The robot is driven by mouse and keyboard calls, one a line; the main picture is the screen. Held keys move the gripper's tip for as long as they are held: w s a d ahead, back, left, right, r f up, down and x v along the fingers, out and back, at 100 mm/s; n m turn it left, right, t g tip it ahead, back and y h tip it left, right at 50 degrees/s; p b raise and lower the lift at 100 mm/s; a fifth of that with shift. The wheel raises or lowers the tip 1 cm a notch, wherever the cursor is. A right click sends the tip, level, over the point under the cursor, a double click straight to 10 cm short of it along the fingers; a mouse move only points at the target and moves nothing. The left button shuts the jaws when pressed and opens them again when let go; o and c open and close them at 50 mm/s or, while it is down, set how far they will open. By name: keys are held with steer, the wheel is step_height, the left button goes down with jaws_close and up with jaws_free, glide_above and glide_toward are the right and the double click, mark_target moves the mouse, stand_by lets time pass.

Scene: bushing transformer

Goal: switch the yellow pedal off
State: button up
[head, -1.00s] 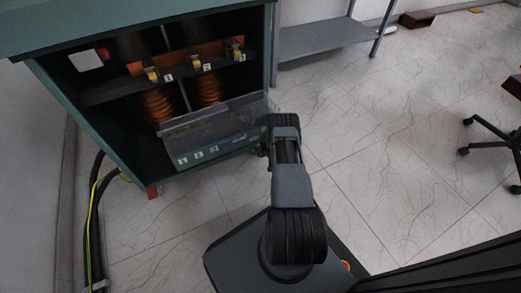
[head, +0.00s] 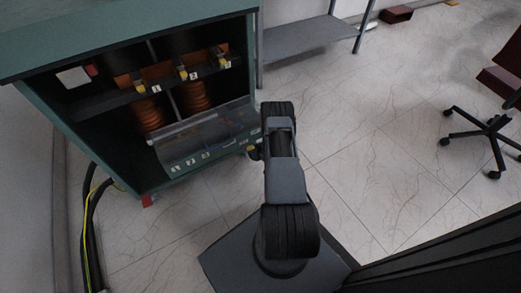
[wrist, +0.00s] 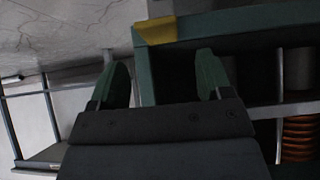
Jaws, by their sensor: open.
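The yellow pedal (wrist: 156,31) shows in the wrist view, where the picture is upside down, as a yellow piece at the cabinet's lower corner. My gripper (wrist: 163,62) is open, with its two green-grey fingers apart and nothing between them. The pedal appears just beyond the fingertips, roughly between them in the picture; I see no contact. In the head view my arm hides most of that corner and my gripper. The green cabinet (head: 187,20) stands open at the upper left, and a red piece (head: 149,201) sits at its lower left corner.
Inside the cabinet are orange ribbed insulators (head: 197,97), yellow-tipped parts numbered 1 to 3 and a clear sloping panel (head: 205,135). A grey shelf (head: 305,36) stands behind, a chair (head: 490,130) at the right. Cables (head: 90,225) run at the left. The floor between is clear.

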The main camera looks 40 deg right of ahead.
steer(key=p+v, duration=0.2)
steer(key=v, duration=0.4)
steer(key=shift+s+r, duration=0.2)
